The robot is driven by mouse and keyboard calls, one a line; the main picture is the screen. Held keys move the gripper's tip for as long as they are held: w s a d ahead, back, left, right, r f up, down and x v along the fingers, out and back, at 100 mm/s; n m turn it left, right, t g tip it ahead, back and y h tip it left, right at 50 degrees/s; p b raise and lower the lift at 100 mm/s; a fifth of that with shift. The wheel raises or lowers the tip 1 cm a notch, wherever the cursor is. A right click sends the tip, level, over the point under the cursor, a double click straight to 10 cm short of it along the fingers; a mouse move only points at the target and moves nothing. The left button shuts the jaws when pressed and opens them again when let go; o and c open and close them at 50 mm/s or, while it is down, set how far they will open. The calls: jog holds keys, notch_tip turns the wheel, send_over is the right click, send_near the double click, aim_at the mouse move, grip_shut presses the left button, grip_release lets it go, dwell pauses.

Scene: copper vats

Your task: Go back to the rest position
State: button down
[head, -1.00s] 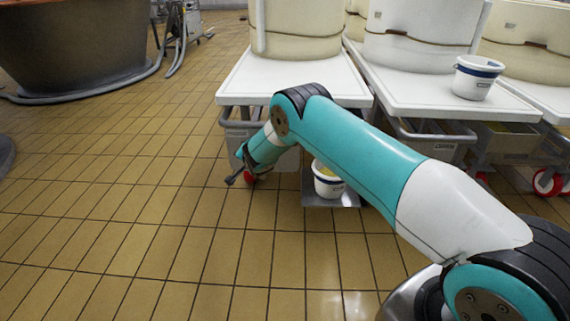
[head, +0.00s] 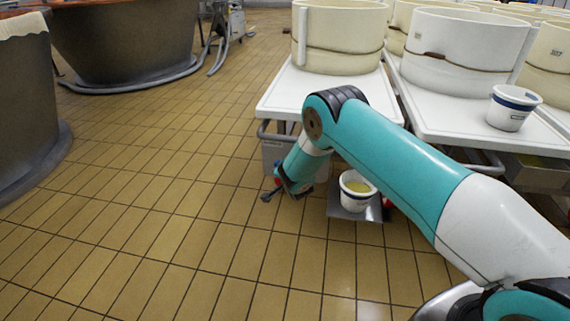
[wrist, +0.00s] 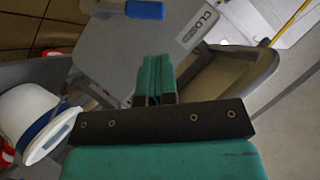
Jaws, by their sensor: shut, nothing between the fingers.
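My gripper (head: 283,186) hangs low above the tiled floor in the head view, left of a white bucket and in front of a table. In the wrist view my gripper (wrist: 155,82) has its teal fingers together with nothing between them. My teal and white arm reaches across the right half of the head view and hides part of the table and its underside.
A white bucket with yellowish contents (head: 357,190) stands on a low metal plate (head: 372,213). White tables (head: 320,95) carry large cream tubs (head: 338,35) and another bucket (head: 512,107). Dark vats (head: 125,45) stand at left. Tiled floor (head: 150,220) is free at centre left.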

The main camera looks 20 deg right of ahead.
jog(key=shift+s+d, duration=0.15)
jog(key=shift+d, duration=0.1)
jog(key=shift+r, duration=0.1)
jog(key=s+a+r+n+g+y, duration=0.1)
jog(key=s+a+r+n+g, duration=0.2)
jog(key=r, duration=0.4)
jog(key=s+a+r+n+g+y, duration=0.1)
jog(key=s+a+r, duration=0.1)
jog(key=s+r, duration=0.5)
jog(key=s+a+r+n+g+y, duration=0.1)
jog(key=s+a+r+n+g, duration=0.15)
jog(key=r, duration=0.55)
jog(key=s+a+r+n+g+y, duration=0.15)
jog(key=s+r+n, duration=0.25)
jog(key=s, duration=0.8)
jog(key=s+r+n+g, duration=0.3)
jog(key=s+r, duration=0.1)
jog(key=s, duration=0.7)
jog(key=s+a+r+n+g+y, duration=0.1)
jog(key=s+r+n+g, duration=0.2)
jog(key=s, duration=0.9)
notch_tip(320, 180, up, 37)
jog(key=t+p, duration=0.1)
jog(key=p, duration=3.6)
jog(key=shift+d+r+n, duration=0.15)
jog(key=shift+d+n, duration=0.05)
jog(key=shift+n, duration=0.15)
jog(key=shift+w, duration=0.1)
